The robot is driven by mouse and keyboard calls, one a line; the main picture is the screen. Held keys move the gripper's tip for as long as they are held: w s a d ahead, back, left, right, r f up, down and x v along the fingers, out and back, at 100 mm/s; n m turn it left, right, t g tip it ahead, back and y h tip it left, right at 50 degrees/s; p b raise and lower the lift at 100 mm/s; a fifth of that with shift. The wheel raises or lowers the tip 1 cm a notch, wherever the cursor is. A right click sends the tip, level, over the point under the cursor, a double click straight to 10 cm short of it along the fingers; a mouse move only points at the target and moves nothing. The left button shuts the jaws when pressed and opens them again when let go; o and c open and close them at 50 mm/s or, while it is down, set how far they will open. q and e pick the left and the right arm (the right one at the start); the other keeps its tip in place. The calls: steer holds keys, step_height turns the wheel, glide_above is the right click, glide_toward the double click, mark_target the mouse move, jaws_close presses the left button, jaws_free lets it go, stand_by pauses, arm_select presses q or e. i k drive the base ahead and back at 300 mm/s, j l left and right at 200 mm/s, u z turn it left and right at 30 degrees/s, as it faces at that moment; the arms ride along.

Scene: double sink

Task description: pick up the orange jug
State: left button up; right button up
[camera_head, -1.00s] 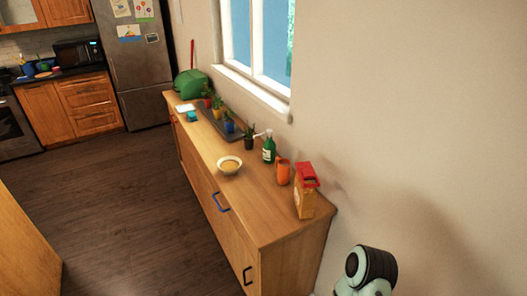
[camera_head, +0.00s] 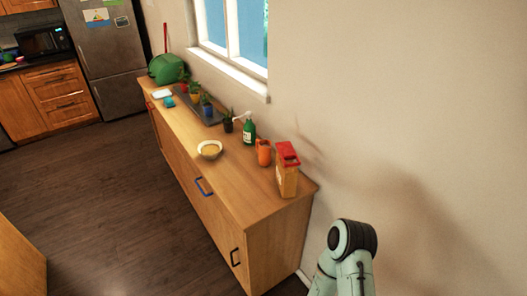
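The orange jug (camera_head: 264,153) stands upright on the long wooden counter (camera_head: 233,185), near the wall. It is between the green bottle (camera_head: 249,131) and a box with a red top (camera_head: 287,170), which stands close in front of it. Part of my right arm shows at the lower right, beyond the counter's near end and apart from the jug. Neither of my grippers is in view.
A bowl (camera_head: 210,149) sits left of the jug. Several potted plants on a dark tray (camera_head: 205,110) and a green container (camera_head: 167,69) stand farther back. The wall and window (camera_head: 236,38) border the counter on the right. The dark floor (camera_head: 120,200) left of the counter is clear.

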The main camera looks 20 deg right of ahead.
mark_target(264, 148)
steer(key=i+j+z, duration=0.25)
steer(key=i+j, duration=0.15)
steer(key=j, duration=0.25)
steer(key=i+j+z, duration=0.15)
steer(key=j, duration=0.2)
steer(key=i+j+z, duration=0.1)
steer(key=i+j, duration=0.15)
steer(key=i+j+z, duration=0.15)
steer(key=j, duration=0.3)
